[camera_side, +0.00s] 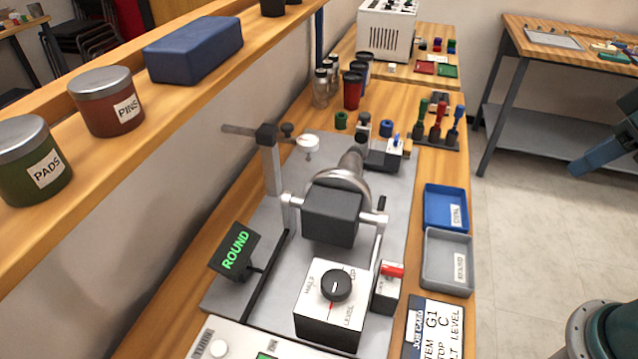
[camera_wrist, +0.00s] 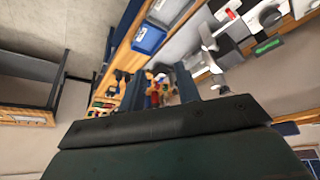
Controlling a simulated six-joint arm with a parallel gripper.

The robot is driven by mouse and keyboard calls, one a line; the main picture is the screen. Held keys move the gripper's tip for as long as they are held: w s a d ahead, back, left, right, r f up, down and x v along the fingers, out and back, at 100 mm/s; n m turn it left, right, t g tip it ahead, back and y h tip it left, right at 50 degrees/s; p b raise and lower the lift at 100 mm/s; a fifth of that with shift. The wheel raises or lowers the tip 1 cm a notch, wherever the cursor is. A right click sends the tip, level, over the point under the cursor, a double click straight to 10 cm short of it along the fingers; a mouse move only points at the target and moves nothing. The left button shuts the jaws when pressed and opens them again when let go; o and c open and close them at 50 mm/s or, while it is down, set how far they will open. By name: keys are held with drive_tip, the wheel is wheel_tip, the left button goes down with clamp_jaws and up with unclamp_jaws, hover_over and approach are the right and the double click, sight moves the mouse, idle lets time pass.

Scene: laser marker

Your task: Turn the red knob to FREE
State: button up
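The red knob (camera_side: 391,270) is a small bar-shaped handle on top of a small white-and-dark box (camera_side: 386,292), right of the larger white dial box. It lies roughly crosswise in the side view. The lettering on its box is too small to read. A small red patch that appears to be the knob (camera_wrist: 231,14) shows near the top of the wrist view. My gripper (camera_wrist: 158,88) is open, with nothing visible between its two fingers. In the side view, only part of my gripper shows at the right edge, over the floor and well apart from the knob.
A white box with a black dial (camera_side: 336,285) stands left of the knob. A rod and dark block (camera_side: 332,217) stand behind it. A blue tray (camera_side: 446,208) and a grey tray (camera_side: 447,262) lie to the right. A display (camera_side: 235,251) reads ROUND. A shelf (camera_side: 200,90) overhangs the left.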

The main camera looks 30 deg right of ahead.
drive_tip(key=w+a+f+n+g, duration=0.2)
drive_tip(key=w+a+n+g, duration=0.15)
drive_tip(key=w+a, duration=0.45)
drive_tip(key=n+g, duration=0.2)
drive_tip(key=n, duration=0.3)
hover_over(393, 269)
wheel_tip(393, 269, down, 6)
drive_tip(key=shift+f, duration=0.1)
wheel_tip(393, 269, down, 14)
drive_tip(key=shift+r, duration=0.1)
clamp_jaws()
